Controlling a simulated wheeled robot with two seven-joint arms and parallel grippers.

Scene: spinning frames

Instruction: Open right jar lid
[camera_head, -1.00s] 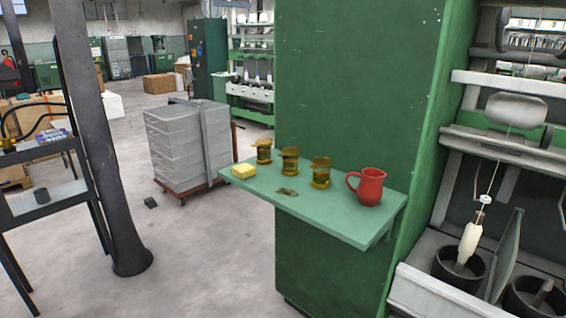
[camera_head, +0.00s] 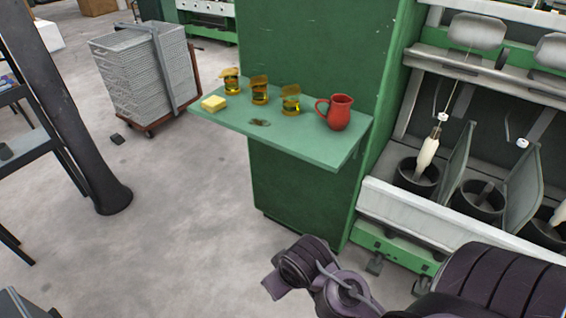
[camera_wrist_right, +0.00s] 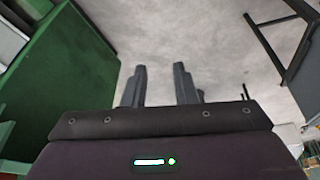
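Three small amber-and-dark jars stand in a row on a green shelf (camera_head: 305,140). The right jar (camera_head: 291,104) stands between the middle jar (camera_head: 260,95) and a red jug (camera_head: 340,112); the left jar (camera_head: 231,84) is farthest left. Each has a yellowish-brown lid at its top that looks tilted; the detail is too small to tell how far it is open. My right gripper (camera_wrist_right: 158,85) shows two fingers apart with nothing between them, above bare floor, away from the jars. My right arm enters at the lower right of the head view. My left gripper is not in view.
A spinning machine (camera_head: 450,205) stands at right, a dark post (camera_head: 75,130) at left. The floor before the shelf is clear.

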